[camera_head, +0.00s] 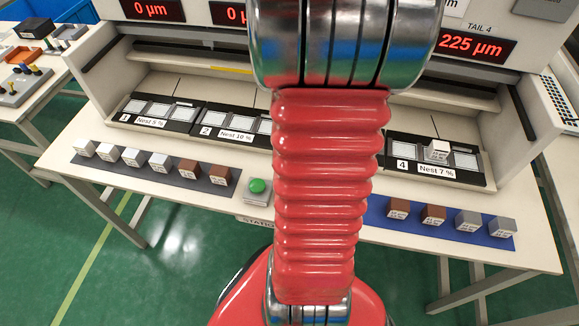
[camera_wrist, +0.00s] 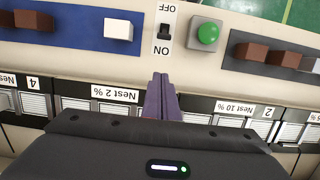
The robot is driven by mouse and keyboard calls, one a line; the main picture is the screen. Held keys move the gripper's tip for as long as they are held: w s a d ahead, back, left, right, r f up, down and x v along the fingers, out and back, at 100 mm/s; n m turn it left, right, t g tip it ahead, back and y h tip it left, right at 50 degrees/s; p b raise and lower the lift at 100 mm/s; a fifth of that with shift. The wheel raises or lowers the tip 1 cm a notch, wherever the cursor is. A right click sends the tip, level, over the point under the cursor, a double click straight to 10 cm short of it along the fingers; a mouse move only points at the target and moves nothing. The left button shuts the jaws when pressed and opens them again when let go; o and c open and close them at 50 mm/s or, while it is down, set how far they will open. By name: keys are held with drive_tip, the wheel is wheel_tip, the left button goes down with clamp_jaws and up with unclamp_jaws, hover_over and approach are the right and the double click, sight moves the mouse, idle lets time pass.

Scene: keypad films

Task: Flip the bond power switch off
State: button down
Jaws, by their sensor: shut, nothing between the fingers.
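The bond power switch (camera_wrist: 164,32) is a small dark toggle on a pale plate in the wrist view. Its OFF label is above it and its ON label below, both upside down. I cannot tell for sure which way the toggle is set. My gripper (camera_wrist: 162,78) is shut and empty, its two purple-grey fingers together. In the picture the fingertips lie just below the ON label, apart from the toggle. In the head view my red arm hides both the switch and my gripper.
A green button (camera_wrist: 207,35) stands right beside the switch; it also shows in the head view (camera_head: 258,186). A blue mat (camera_head: 384,223) with several blocks lies on the right, a grey mat (camera_head: 136,171) with more on the left. Numbered nests (camera_head: 458,174) line the back.

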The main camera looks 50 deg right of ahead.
drive_tip(key=shift+f, duration=0.15)
drive_tip(key=f, duration=0.3)
drive_tip(key=a+f, duration=0.1)
drive_tip(key=f, duration=0.5)
drive_tip(key=shift+s+a+f, duration=0.25)
drive_tip(key=shift+s+a, duration=0.1)
drive_tip(key=shift+s+a+r, duration=0.35)
drive_tip(key=shift+a+r, duration=0.15)
drive_tip(key=shift+a, duration=0.3)
drive_tip(key=shift+s+a+r, duration=0.35)
drive_tip(key=shift+a+r, duration=0.15)
drive_tip(key=shift+a, duration=0.3)
